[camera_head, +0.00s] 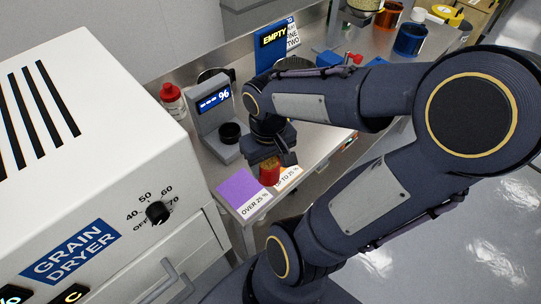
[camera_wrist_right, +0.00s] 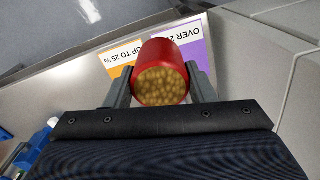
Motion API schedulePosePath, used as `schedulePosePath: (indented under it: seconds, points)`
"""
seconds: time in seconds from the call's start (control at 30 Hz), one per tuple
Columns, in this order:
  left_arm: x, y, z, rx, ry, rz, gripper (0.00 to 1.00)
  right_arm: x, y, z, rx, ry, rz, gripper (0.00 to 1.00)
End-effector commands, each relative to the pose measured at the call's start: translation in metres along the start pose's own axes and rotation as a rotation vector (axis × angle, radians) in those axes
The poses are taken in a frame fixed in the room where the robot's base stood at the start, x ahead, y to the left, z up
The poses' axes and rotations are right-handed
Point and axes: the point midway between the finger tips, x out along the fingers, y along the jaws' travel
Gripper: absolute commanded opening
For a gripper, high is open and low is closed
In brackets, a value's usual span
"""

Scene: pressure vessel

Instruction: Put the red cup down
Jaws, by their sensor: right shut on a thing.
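The red cup (camera_head: 269,172) is in my right gripper (camera_head: 272,160), over the front end of the metal bench. In the right wrist view the cup (camera_wrist_right: 160,52) sits between the two fingers (camera_wrist_right: 160,85), which press on its sides. It is full of yellowish grains. A purple card marked "OVER 25 %" (camera_head: 239,188) lies left of the cup in the head view. A second card marked "UP TO 25 %" (camera_head: 287,179) lies partly hidden behind the cup; its orange edge shows in the wrist view (camera_wrist_right: 122,72). I cannot tell whether the cup touches the surface. My left gripper is out of view.
A grey meter (camera_head: 213,110) with a lit display and black well stands behind the cards. A white grain dryer (camera_head: 90,150) fills the left. A red-capped bottle (camera_head: 172,98), a blue "EMPTY" sign (camera_head: 272,48) and a blue cup (camera_head: 410,38) stand farther back.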

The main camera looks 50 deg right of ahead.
Motion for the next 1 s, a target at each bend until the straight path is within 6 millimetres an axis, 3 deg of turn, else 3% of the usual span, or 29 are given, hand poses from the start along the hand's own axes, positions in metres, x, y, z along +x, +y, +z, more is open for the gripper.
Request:
schedulePosePath:
  seconds: [0.37, 0.5, 0.87, 1.0]
  points:
    - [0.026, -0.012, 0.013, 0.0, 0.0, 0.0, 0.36, 0.044, 0.046, -0.069, 0.004, -0.004, 0.001, 0.21]
    - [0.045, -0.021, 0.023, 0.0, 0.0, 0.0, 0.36, 0.074, 0.058, -0.088, 0.001, -0.004, 0.001, 0.21]
    - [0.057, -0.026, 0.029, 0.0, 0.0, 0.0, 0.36, 0.096, 0.071, -0.109, 0.0, -0.001, 0.001, 0.21]
    - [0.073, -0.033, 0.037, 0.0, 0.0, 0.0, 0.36, 0.12, 0.074, -0.112, 0.0, -0.002, 0.001, 0.21]
